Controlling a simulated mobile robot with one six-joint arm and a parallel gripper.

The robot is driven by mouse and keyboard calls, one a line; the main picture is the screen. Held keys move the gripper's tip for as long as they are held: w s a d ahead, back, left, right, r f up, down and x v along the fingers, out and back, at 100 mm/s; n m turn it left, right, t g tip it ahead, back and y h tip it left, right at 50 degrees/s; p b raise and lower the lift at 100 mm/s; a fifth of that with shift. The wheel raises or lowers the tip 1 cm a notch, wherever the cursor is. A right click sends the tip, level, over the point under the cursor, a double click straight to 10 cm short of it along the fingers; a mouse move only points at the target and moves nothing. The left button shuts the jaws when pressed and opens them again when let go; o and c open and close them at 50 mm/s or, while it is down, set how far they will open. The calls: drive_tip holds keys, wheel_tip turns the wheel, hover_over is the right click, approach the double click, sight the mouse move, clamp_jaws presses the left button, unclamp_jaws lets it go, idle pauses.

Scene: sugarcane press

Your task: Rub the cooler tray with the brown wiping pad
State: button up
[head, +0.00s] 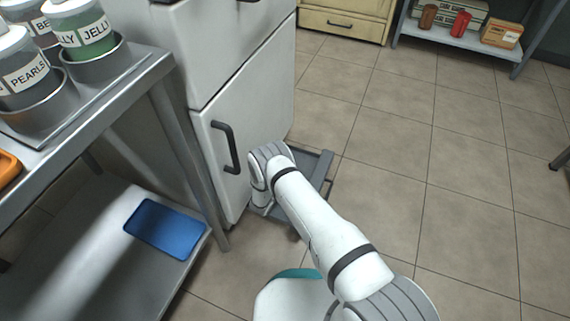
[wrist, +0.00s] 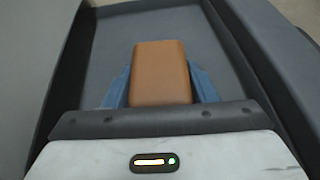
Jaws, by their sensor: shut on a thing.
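The brown wiping pad (wrist: 160,70) is held between the two blue fingers of my gripper (wrist: 161,84) in the wrist view. The grey cooler tray (wrist: 106,38), with raised side walls, lies beneath and around the pad. I cannot tell whether the pad touches the tray floor. In the head view the tray (head: 323,166) is low by the floor, beside the white cooler (head: 255,115). My arm reaches down over it and hides the gripper and the pad there.
A metal table (head: 120,98) with labelled topping tubs (head: 87,38) stands at left. A blue board (head: 165,229) lies on its lower shelf. The cooler's dark handle (head: 225,147) sticks out near my arm. Open tiled floor (head: 450,150) lies to the right.

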wheel_tip(320, 180, up, 3)
drive_tip(key=shift+d+f+p, duration=0.1)
drive_tip(key=shift+d+p, duration=0.05)
drive_tip(key=shift+p, duration=0.4)
drive_tip(key=shift+r+p, duration=1.7)
drive_tip(key=shift+r, duration=0.95)
